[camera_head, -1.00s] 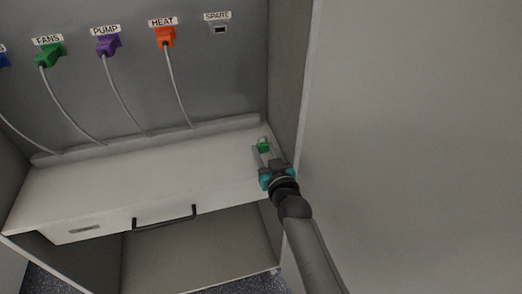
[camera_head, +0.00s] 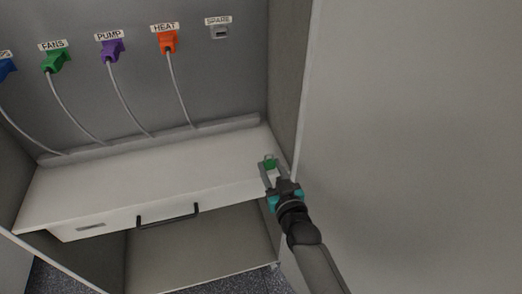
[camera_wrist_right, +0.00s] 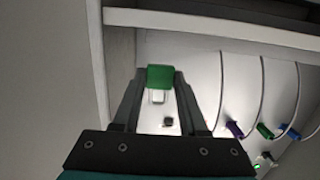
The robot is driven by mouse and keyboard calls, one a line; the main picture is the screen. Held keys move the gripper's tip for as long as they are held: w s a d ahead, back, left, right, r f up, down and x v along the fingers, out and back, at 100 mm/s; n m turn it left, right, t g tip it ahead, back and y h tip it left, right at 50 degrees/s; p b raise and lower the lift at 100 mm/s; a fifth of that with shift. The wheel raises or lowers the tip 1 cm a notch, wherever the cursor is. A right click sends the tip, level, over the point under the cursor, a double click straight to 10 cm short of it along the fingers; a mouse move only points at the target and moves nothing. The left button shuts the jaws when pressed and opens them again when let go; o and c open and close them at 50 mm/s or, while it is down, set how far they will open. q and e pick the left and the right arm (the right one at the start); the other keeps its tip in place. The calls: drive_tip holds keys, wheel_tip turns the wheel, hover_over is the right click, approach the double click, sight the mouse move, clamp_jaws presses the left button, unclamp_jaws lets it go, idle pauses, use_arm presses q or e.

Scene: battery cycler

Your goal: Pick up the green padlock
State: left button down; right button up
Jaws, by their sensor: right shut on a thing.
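The green padlock (camera_head: 269,163) is between the fingertips of my right gripper (camera_head: 268,170) at the right end of the white shelf. In the right wrist view the padlock's green body (camera_wrist_right: 160,77) sits between the two dark fingers of my right gripper (camera_wrist_right: 158,82), with its pale shackle showing below the body. My right gripper is shut on it. The padlock appears held above the shelf; the exact height is hard to tell. My left gripper is in neither view.
The white shelf (camera_head: 150,178) has a drawer front with a black handle (camera_head: 168,216). Green, purple and orange plugs (camera_head: 167,41) with grey cables are on the back panel, beside an empty SPARE socket (camera_head: 219,32). A side wall (camera_head: 287,80) stands close to my right arm.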

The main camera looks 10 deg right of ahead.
sight(270, 167)
drive_tip(key=shift+s+d+r+p, duration=0.1)
drive_tip(key=shift+s+p, duration=0.8)
drive_tip(key=shift+s, duration=1.45)
